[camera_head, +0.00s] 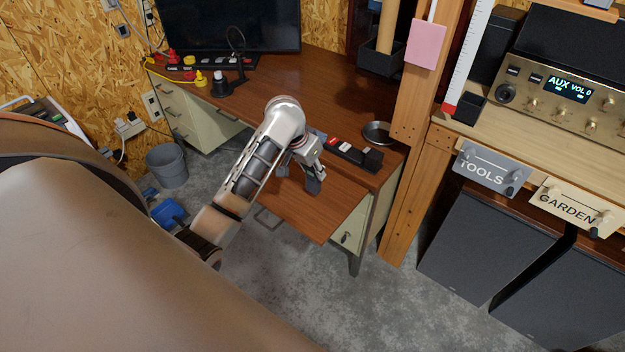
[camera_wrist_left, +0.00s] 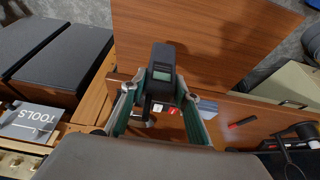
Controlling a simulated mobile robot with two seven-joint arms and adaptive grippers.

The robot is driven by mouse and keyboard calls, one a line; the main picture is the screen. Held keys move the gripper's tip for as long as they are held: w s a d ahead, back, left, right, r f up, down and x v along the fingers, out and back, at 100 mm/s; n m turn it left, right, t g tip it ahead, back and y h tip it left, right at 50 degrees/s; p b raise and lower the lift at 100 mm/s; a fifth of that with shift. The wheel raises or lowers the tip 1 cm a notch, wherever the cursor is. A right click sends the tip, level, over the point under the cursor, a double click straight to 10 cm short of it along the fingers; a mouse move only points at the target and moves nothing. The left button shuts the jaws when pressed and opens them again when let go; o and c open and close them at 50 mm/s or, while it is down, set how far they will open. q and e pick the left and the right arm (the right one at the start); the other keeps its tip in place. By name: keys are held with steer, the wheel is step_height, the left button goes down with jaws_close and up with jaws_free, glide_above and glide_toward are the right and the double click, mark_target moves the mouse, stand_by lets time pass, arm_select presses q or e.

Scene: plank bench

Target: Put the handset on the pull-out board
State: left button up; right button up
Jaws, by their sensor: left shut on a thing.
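The handset (camera_wrist_left: 162,68) is black with a small greenish screen. My left gripper (camera_wrist_left: 160,100) is shut on it, and the handset sits between the two fingers in the left wrist view. The pull-out board (camera_head: 290,208) is a brown wooden panel sticking out from the front of the desk. It also fills the upper middle of the left wrist view (camera_wrist_left: 215,30). In the head view my left gripper (camera_head: 312,178) points down over the board; whether the handset touches the board is unclear. My right gripper is not in view.
On the desk (camera_head: 325,95), a black strip with red and white parts (camera_head: 350,152) and a round metal dish (camera_head: 377,132) stand close behind the board. A wooden post (camera_head: 395,190) rises at right. The board's front and right parts are bare.

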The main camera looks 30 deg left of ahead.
mark_target(311, 175)
arm_select(q)
steer(key=shift+f, duration=2.3)
steer(key=shift+f, duration=0.15)
steer(key=o, duration=1.2)
steer(key=shift+f, duration=0.1)
steer(key=shift+r, duration=0.4)
steer(key=v, duration=1.1)
steer(key=shift+s+r, duration=0.15)
steer(key=shift+r, duration=0.25)
